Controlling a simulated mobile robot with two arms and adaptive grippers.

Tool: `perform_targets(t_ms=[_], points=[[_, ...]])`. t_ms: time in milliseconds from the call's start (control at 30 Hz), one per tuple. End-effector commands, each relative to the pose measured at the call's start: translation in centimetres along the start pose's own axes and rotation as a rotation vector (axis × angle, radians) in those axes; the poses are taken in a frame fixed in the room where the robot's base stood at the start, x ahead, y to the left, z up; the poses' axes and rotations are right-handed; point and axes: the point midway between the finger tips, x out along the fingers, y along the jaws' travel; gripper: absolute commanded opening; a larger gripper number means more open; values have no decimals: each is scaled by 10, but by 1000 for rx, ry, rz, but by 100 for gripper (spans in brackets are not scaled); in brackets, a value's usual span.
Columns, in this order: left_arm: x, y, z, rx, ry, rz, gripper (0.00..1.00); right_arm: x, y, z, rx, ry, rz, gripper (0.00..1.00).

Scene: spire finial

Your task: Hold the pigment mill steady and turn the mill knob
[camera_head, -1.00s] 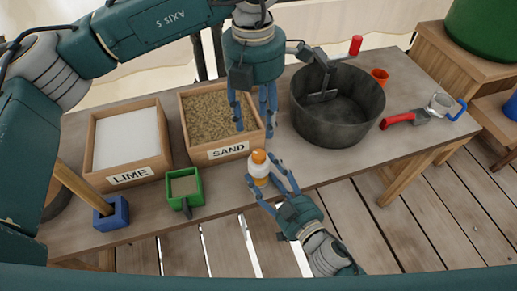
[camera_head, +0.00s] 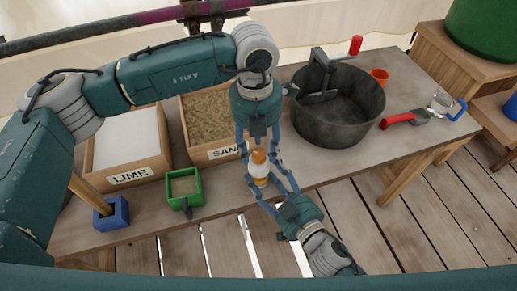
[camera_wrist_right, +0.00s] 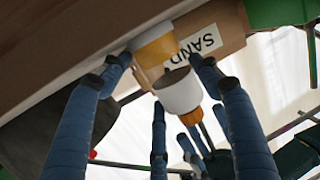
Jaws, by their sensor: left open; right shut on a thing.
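The pigment mill (camera_head: 260,170), with an orange knob (camera_head: 258,156), a white body and an orange base, stands upright near the table's front edge. My right gripper (camera_head: 263,174) is shut on its body from the front right. In the right wrist view the mill's white part (camera_wrist_right: 178,92) shows between my right fingers (camera_wrist_right: 160,68). My left gripper (camera_head: 258,153) points down over the mill, open, with its fingers on either side of the knob. I cannot tell whether they touch it. The knob (camera_wrist_right: 190,117) also shows near the left fingers in the wrist view.
The lime box (camera_head: 128,178) and sand box (camera_head: 225,153) stand behind to the left. A green container (camera_head: 185,203) and a blue block (camera_head: 112,215) are left of the mill. A dark pot (camera_head: 338,130) stands to the right, with a red-handled scoop (camera_head: 398,119) beyond it.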

Motion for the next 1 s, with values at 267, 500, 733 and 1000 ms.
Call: perform_targets(t_ms=[267,500,733,1000], points=[[12,0,0,0,-1,1,46,0,0,0,0,0,0,33],[12,0,0,0,0,1,32,0,0,0,0,0,0,33],[12,0,0,1,0,0,1,0,0,0,0,0,1,33],[12,0,0,19,1,0,1,0,1,0,0,0,1,33]])
